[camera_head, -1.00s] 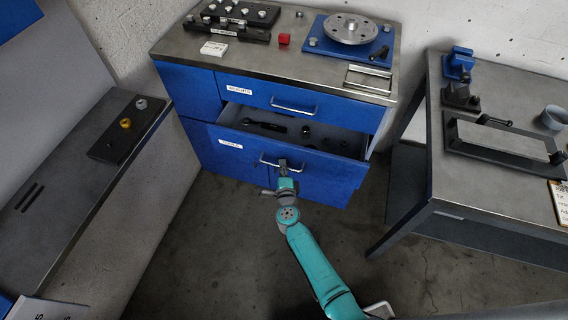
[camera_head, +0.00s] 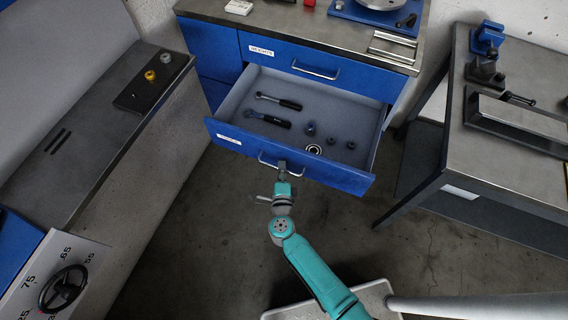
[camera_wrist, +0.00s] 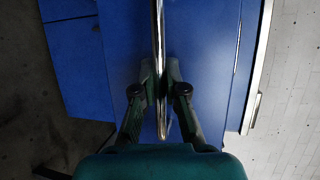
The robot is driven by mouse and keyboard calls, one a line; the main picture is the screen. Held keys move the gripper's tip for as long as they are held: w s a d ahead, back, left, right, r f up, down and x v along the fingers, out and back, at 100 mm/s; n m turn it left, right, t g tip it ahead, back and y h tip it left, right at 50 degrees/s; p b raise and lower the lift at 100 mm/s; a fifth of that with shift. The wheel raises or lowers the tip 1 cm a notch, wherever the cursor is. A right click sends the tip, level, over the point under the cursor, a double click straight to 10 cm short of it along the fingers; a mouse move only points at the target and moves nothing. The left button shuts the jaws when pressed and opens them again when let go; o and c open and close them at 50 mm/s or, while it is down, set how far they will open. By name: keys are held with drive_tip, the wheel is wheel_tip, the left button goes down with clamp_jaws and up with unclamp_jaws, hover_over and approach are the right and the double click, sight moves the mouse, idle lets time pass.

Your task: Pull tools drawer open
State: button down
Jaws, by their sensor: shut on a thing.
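The tools drawer (camera_head: 235,135) stands far out of the blue cabinet, below the shut weights drawer (camera_head: 270,52). Its inside shows two black-handled tools and several small round sockets. My gripper (camera_head: 282,166) is at the front of the drawer, shut on the metal bar handle (camera_head: 262,158). In the wrist view the handle (camera_wrist: 158,40) runs between the two fingers of my gripper (camera_wrist: 163,90), against the blue drawer front.
A grey-topped table (camera_head: 500,150) with a vise-like fixture stands at the right. A bench (camera_head: 60,140) with a black plate (camera_head: 152,82) is at the left. A panel with a black handwheel (camera_head: 64,288) is at lower left. Floor in front of the drawer is clear apart from my arm.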

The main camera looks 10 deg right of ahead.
drive_tip(key=c, duration=1.2)
unclamp_jaws()
drive_tip(key=v, duration=1.2)
